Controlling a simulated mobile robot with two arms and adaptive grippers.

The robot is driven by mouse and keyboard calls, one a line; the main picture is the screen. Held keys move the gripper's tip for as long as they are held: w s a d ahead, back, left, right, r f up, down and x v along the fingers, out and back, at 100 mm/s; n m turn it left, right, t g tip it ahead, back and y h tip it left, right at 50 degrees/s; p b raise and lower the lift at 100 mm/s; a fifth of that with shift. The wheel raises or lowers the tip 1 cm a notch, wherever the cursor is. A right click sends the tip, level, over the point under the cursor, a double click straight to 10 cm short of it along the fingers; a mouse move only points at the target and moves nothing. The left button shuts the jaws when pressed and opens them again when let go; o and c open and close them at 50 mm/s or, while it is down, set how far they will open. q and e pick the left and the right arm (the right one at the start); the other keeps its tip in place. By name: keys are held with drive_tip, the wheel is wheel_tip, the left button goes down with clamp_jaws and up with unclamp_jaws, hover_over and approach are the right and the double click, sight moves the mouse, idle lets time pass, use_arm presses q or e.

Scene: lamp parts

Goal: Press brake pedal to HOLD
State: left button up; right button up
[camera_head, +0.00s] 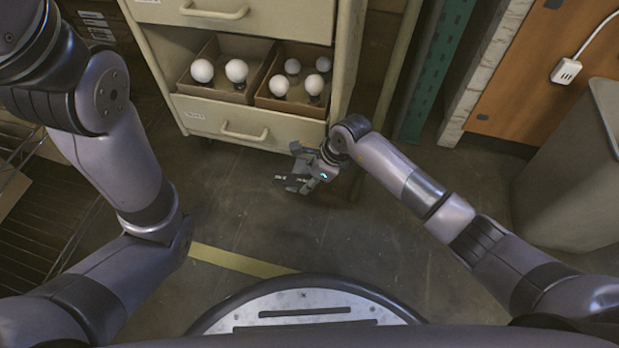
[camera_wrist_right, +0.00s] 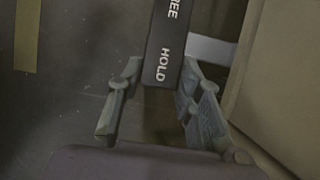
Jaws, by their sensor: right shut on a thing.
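The brake pedal (camera_wrist_right: 168,45) is a black bar with white lettering, HOLD at the near end and part of FREE farther up, in the right wrist view. A pale bracket (camera_wrist_right: 212,49) runs from behind it toward the cart side. In the head view the dark pedal (camera_head: 289,183) shows small at the low front of the cart. My right gripper (camera_head: 305,168) is there, its two fingers (camera_wrist_right: 161,78) on either side of the HOLD end, shut on the pedal. How far the pedal is tilted cannot be told. My left gripper is out of view.
The beige drawer cart (camera_head: 215,118) holds cardboard boxes of white bulbs (camera_head: 236,71). A wire rack (camera_head: 40,215) stands at left, a grey bin (camera_head: 575,170) at right. A yellow stripe (camera_head: 240,262) crosses otherwise open floor.

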drive_tip(key=shift+c, duration=0.8)
drive_tip(key=shift+s+d+f+y+b, duration=0.1)
drive_tip(key=shift+d+f+y+b, duration=0.2)
drive_tip(key=shift+f+y+b, duration=0.25)
drive_tip(key=y+b, duration=0.1)
drive_tip(key=f+t+y+b, duration=0.1)
drive_tip(key=y, duration=0.1)
drive_tip(key=shift+d+b, duration=0.1)
drive_tip(key=shift+b, duration=0.2)
drive_tip(key=o, duration=1.2)
drive_tip(key=shift+c, duration=0.2)
drive_tip(key=shift+r, duration=0.1)
